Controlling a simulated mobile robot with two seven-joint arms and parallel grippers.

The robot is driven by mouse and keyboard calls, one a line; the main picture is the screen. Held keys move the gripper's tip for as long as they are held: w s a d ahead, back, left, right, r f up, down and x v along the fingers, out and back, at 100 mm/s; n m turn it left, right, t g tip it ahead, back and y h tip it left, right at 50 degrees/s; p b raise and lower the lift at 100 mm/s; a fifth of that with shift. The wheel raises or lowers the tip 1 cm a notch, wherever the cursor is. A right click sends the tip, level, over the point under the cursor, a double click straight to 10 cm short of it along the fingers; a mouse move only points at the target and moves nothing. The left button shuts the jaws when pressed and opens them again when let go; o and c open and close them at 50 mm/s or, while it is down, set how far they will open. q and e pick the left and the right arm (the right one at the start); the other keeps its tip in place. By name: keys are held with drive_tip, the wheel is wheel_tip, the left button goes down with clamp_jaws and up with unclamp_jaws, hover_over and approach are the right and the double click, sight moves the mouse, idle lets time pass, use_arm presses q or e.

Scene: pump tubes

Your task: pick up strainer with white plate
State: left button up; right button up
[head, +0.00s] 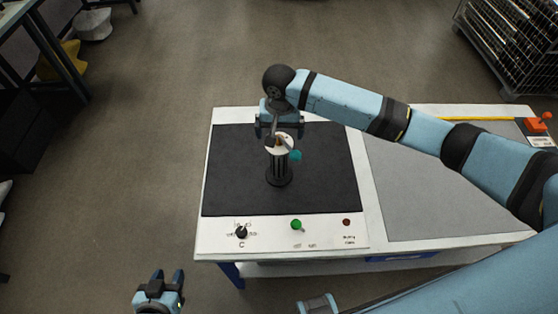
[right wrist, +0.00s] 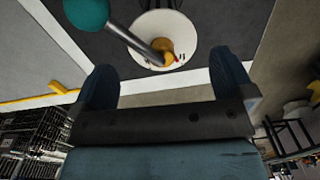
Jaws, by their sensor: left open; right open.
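The strainer (head: 279,174) is a dark, ribbed upright body on the black mat, with a round white plate (head: 271,149) on top. A rod with a teal ball (head: 295,156) sticks out at its right. My right gripper (head: 279,130) is open at the plate's far side in the head view. In the right wrist view the white plate (right wrist: 149,28) lies just beyond the open fingertips, with a brass-coloured centre, the grey rod and the teal ball (right wrist: 86,14). I cannot tell whether the fingers touch it. My left gripper (head: 165,283) is open and empty, off the table's front left.
The white table (head: 210,233) carries the black mat (head: 232,180), with a black knob (head: 241,232) and green button (head: 296,224) along its front. A grey mat (head: 430,205) lies to the right, under my right arm. A wire rack (head: 510,45) stands at back right.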

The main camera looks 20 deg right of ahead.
sight(279, 135)
wheel_tip(279, 135, down, 4)
drive_tip(key=shift+w+r, duration=0.1)
drive_tip(key=shift+r, duration=0.15)
drive_tip(key=c, duration=1.4)
drive_tip(key=shift+r, duration=0.2)
